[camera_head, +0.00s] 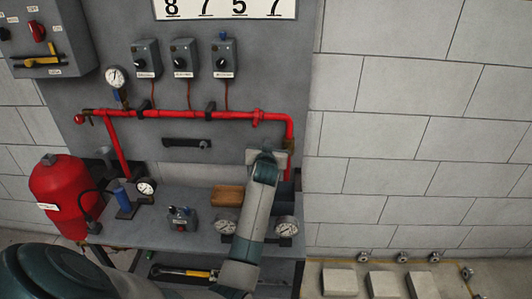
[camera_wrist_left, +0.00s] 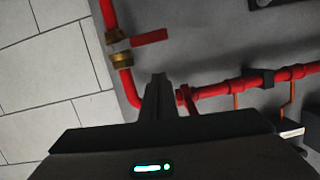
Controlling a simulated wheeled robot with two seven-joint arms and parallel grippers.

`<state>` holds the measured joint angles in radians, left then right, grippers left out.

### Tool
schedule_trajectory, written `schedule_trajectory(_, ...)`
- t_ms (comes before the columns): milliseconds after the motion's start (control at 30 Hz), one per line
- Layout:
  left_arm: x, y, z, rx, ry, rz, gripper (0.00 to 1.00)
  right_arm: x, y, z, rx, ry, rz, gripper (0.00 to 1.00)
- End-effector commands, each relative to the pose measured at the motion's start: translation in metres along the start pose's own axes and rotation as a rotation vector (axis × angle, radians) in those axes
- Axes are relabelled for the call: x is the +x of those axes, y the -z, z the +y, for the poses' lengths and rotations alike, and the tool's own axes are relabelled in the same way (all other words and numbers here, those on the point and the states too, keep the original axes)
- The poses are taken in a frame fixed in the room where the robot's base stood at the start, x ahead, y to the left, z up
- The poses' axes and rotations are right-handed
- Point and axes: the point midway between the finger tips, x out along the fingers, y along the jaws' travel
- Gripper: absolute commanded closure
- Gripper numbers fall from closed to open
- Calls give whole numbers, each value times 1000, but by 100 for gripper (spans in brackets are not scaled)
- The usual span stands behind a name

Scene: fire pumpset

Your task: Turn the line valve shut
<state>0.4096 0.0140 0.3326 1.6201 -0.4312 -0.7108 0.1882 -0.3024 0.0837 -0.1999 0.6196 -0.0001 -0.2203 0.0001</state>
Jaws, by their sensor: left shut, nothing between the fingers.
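The line valve shows in the left wrist view as brass fittings (camera_wrist_left: 121,60) on the vertical red pipe, with a flat red lever (camera_wrist_left: 150,37) sticking out sideways, roughly across the pipe. In the head view, a brass part (camera_head: 291,145) shows below the pipe's right corner; the lever is hidden behind my gripper there. My left gripper (camera_head: 266,154) is in front of the panel, just left of that pipe. Its fingers (camera_wrist_left: 160,78) are shut and empty, and in the left wrist view a gap shows between them and the lever. My right gripper is not in view.
A red pipe (camera_head: 190,115) runs across the panel below several switch boxes (camera_head: 184,58). The bench (camera_head: 165,238) below holds gauges, a brown block (camera_head: 227,196) and a small box (camera_head: 182,219). A red tank (camera_head: 64,192) stands left. The block wall (camera_head: 420,150) at right is clear.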

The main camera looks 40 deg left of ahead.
Motion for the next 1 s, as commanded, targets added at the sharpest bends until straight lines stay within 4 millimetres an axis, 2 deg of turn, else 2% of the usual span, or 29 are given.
schedule_trajectory(300, -47, -3, -1, -2, 0, 2, 100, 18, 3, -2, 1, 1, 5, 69)
schedule_trajectory(500, -71, -2, -2, -2, 0, 1, 100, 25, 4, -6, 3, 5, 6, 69)
schedule_trajectory(700, -82, -1, -2, 0, 0, 1, 100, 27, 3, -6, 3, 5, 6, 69)
schedule_trajectory(1000, -83, 0, -2, 0, 0, 0, 100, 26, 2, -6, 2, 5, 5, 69)
